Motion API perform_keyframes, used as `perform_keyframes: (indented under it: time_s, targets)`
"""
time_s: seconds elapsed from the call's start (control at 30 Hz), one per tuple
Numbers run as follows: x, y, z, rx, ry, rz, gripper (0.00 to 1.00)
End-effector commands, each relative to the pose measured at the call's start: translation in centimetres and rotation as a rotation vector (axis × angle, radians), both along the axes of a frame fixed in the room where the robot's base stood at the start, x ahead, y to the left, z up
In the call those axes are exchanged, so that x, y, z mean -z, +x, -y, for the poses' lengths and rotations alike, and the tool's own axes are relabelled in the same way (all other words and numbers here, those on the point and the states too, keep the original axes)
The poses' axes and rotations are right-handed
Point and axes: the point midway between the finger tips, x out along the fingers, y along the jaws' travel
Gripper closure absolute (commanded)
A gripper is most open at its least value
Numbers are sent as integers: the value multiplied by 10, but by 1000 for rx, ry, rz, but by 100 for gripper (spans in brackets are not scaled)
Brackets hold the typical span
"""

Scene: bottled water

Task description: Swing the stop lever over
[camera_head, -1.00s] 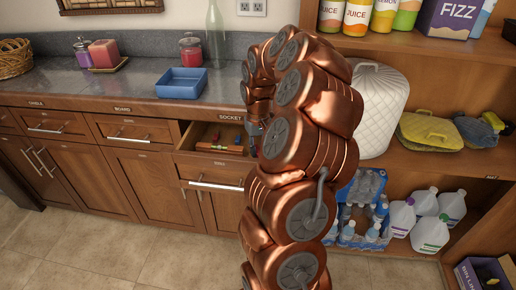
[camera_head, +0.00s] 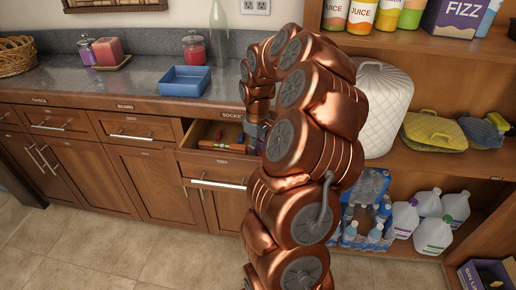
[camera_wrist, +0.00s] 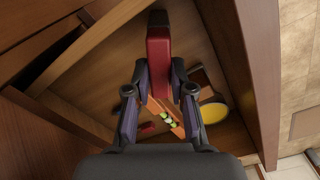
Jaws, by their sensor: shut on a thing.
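In the wrist view my gripper (camera_wrist: 160,84) has its two fingers on either side of a red bar with a dark end (camera_wrist: 159,62) and is shut on it. This bar may be the stop lever, but I cannot tell for certain. It lies over the open drawer (camera_wrist: 85,105), which also shows in the head view (camera_head: 193,133) under the counter. In the head view my arm hides most of the gripper, at the drawer's right side.
The drawer holds an orange tool with green spots (camera_wrist: 168,118), a yellow round thing (camera_wrist: 213,111) and other small items. A blue tray (camera_head: 185,81) stands on the counter above. Shelves with bottled water (camera_head: 368,210) and white jugs (camera_head: 433,232) are at right.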

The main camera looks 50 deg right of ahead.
Motion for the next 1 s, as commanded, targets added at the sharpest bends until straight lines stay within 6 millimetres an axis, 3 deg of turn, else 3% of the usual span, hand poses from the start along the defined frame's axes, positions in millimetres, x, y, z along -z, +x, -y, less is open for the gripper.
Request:
perform_keyframes:
  time_s: [0.47, 0.5, 0.73, 1.0]
  targets:
    - [0, 0, -1, -21, 1, 0, 100]
    - [0, 0, -1, -21, 1, 0, 76]
    - [0, 0, -1, -20, 1, 0, 52]
    - [0, 0, -1, -19, 0, 0, 52]
